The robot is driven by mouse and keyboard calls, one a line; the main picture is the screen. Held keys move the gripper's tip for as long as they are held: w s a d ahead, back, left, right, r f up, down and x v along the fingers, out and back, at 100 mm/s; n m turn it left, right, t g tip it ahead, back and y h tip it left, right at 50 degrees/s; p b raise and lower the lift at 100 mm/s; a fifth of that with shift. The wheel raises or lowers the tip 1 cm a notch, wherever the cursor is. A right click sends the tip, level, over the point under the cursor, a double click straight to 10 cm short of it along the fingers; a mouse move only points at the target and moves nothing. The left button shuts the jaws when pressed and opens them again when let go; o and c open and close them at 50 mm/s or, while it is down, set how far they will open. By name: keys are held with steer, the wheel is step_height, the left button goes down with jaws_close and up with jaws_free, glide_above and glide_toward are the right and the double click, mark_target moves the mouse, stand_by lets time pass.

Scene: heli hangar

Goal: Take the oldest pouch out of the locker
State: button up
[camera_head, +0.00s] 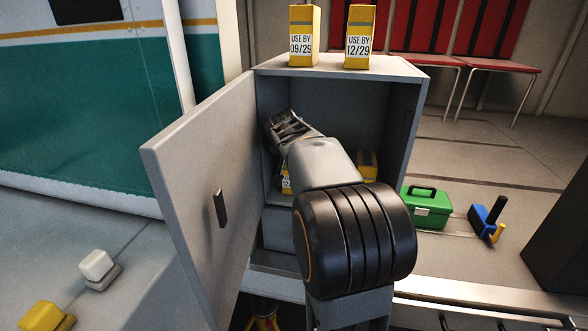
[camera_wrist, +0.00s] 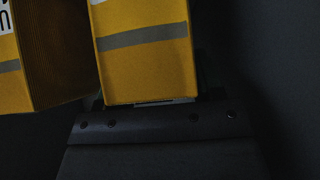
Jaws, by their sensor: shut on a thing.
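The grey locker (camera_head: 335,68) stands with its door (camera_head: 200,190) swung open to the left. My gripper (camera_head: 280,122) is inside its upper left part. In the wrist view my gripper (camera_wrist: 150,104) is shut on a yellow pouch (camera_wrist: 145,70) with a grey band; its date is out of frame. A second yellow pouch (camera_wrist: 62,55) is close on its left, its label cut off. In the head view a pouch (camera_head: 287,184) shows low inside, partly hidden by my arm, its date unreadable. Another pouch (camera_head: 368,165) shows right of my arm.
Two pouches stand on the locker top: one (camera_head: 303,35) reads USE BY 09/29, the other (camera_head: 359,37) USE BY 12/29. A green case (camera_head: 427,208) and a blue-and-black item (camera_head: 486,218) are on the right. The open door bounds the left side.

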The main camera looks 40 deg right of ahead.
steer(key=c, duration=0.6)
jaws_close()
steer(key=shift+r, duration=0.15)
